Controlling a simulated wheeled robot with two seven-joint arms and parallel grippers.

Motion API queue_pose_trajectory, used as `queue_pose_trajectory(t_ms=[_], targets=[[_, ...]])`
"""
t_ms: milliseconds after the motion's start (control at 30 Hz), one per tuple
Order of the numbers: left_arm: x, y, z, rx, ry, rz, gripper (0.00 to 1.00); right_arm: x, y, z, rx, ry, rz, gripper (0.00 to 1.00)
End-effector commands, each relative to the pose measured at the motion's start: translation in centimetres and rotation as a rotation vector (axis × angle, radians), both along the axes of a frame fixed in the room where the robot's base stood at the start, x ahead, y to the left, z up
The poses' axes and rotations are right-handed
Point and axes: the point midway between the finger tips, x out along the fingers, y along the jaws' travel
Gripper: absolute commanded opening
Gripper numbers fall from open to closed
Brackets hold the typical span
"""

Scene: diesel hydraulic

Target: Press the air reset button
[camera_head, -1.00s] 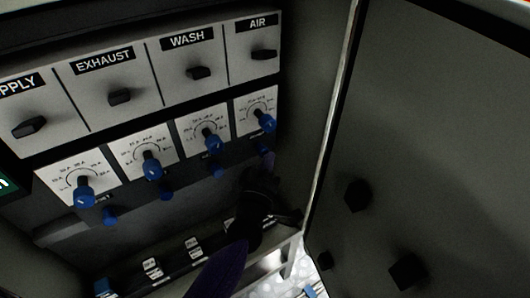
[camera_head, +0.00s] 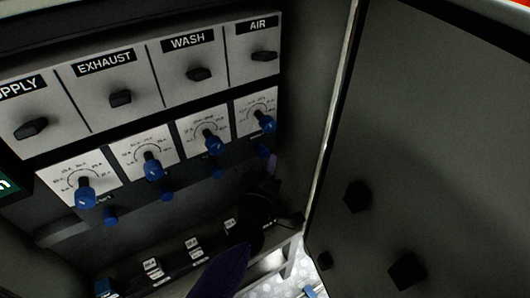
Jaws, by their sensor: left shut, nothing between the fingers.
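The AIR column is at the right end of the panel, with a black knob (camera_head: 264,56) under the AIR label (camera_head: 259,24) and a blue dial knob (camera_head: 264,122) below. The air reset button (camera_head: 263,150) is the dim blue-purple piece under that dial, in shadow. My left gripper (camera_head: 271,168) is dark and shut, with nothing in it. Its fingertips point up just below the air reset button. I cannot tell whether they touch it. My right gripper is not in view.
Similar blue buttons (camera_head: 217,171) sit under the WASH, EXHAUST and SUPPLY dials to the left. Small white-labelled switches (camera_head: 194,244) line the lower ledge. An open grey cabinet door (camera_head: 440,140) with black knobs stands close on the right.

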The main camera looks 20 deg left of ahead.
Motion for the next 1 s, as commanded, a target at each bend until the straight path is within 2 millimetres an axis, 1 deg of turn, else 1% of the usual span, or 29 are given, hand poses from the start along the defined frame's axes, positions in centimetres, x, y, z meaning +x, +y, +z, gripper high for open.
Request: queue_pose_trajectory(t_ms=[100,433,800,1000], targets=[[-0.4,-0.5,0.1,-0.002,0.001,0.001,0.00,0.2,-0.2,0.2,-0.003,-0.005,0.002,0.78],[-0.6,-0.8,0.0,-0.002,0.001,0.001,0.00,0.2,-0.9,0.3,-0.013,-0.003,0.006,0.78],[-2.9,-3.7,0.1,-0.002,0.001,0.000,0.00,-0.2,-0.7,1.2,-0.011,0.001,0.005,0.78],[-3.6,-4.5,0.0,-0.002,0.000,0.000,0.00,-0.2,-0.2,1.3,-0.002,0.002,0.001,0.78]])
